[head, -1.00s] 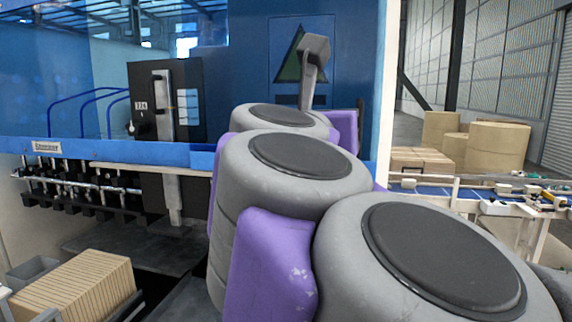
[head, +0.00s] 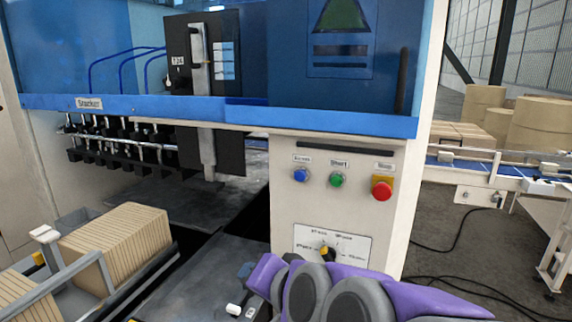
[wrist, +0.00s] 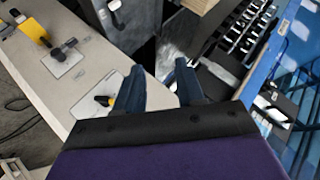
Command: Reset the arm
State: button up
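My arm shows low in the head view as purple and grey links, folded down in front of the machine's control panel (head: 340,215). In the wrist view my gripper (wrist: 158,88) has its two dark fingers apart with a gap between them, and nothing is held there. The gripper's fingertips are hard to make out in the head view. The panel carries a blue button (head: 300,175), a green button (head: 337,180), a red stop button (head: 382,190) on yellow, and a selector knob (head: 326,252).
A stack of kraft sheets (head: 118,250) sits in a tray at the left. The blue stacker machine (head: 250,112) fills the back. A blue conveyor (head: 460,172) and large paper rolls (head: 540,125) stand at the right. Black cables lie on the floor at right.

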jog(key=s+d+f+n+g+h, duration=0.1)
jog(key=s+d+f+g+h, duration=0.2)
jog(key=f, duration=0.4)
jog(key=s+d+f+n+g, duration=0.1)
jog(key=s+d+f+g, duration=0.1)
jog(key=s+d+f, duration=0.45)
jog(key=s+d+f+n+g+h, duration=0.1)
jog(key=s+d+f+g, duration=0.2)
jog(key=s, duration=0.3)
jog(key=s+d+f+n+g+h+b, duration=0.1)
jog(key=s+d+f+g+h, duration=0.1)
jog(key=s+d+f, duration=0.3)
jog(key=shift+s+d+g, duration=0.4)
jog(key=shift+s+g, duration=0.3)
jog(key=shift+s, duration=0.45)
